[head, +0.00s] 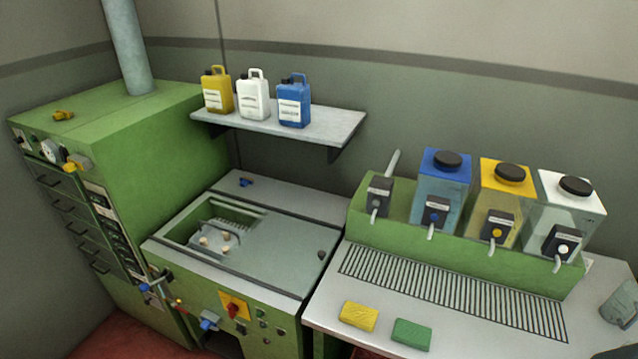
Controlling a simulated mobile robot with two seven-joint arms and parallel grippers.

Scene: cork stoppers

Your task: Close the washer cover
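The washer (270,315) is the low green machine with a grey metal top in the middle of the head view. Its cover (280,245) looks like a flat grey panel lying over the right part of the top, with a small dark knob (321,254) near its right edge. The left part of the top is open. In that opening a metal rack or basket (222,236) shows with a few small pale pieces, perhaps corks. Neither gripper is in view.
A tall green cabinet (150,120) stands left of the washer. A shelf (340,122) behind holds yellow, white and blue jugs. The counter (450,335) at right carries dispensers, a yellow sponge (358,316), a green sponge (411,333) and a grey object (620,303).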

